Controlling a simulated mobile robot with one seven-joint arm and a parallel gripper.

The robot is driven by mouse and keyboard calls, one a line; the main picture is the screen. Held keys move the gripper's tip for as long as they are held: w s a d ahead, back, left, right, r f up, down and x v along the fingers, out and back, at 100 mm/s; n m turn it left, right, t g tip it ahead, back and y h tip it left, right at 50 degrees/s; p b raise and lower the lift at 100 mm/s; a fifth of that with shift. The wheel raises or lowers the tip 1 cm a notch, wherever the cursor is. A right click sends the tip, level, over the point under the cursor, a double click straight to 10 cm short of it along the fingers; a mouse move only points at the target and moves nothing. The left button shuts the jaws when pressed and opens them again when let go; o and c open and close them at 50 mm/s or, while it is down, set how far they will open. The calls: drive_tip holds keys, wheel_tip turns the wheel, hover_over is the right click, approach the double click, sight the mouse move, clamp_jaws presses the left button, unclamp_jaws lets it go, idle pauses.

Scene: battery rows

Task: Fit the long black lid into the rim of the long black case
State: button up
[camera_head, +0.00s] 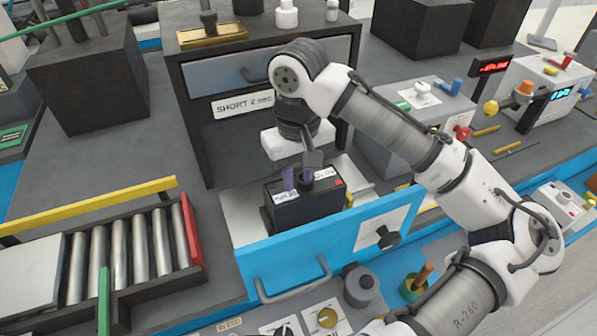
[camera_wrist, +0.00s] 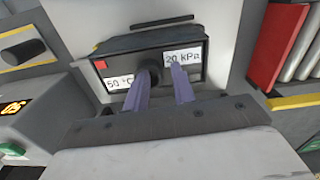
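A long black box-shaped case (camera_head: 299,212) stands in the pulled-out blue-fronted drawer. Its black top face, apparently the lid (camera_wrist: 115,69), carries a round black knob (camera_wrist: 152,68), a red square and two white labels reading "50 °C" and "20 kPa". I cannot make out a seam between lid and case, so how the lid sits in the rim is unclear. My gripper (camera_head: 300,181) is just above the top face, its two purple fingers apart. In the wrist view my gripper (camera_wrist: 161,76) has one finger overlapping the knob and a gap beside the other; firm contact does not show.
The drawer's blue front (camera_head: 300,262) has a grey handle and a white plate with a black knob. A dark cabinet (camera_head: 205,140) labelled "SHORT" rises behind it. A roller rack (camera_head: 115,250) with a red end is at left. Instrument boxes (camera_head: 410,115) stand at right.

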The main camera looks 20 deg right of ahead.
sight(299, 180)
wheel_tip(299, 180, up, 12)
drive_tip(key=shift+r+b, duration=0.15)
drive_tip(key=shift+b, duration=0.25)
idle(0.4)
drive_tip(key=shift+s, duration=0.1)
idle(0.3)
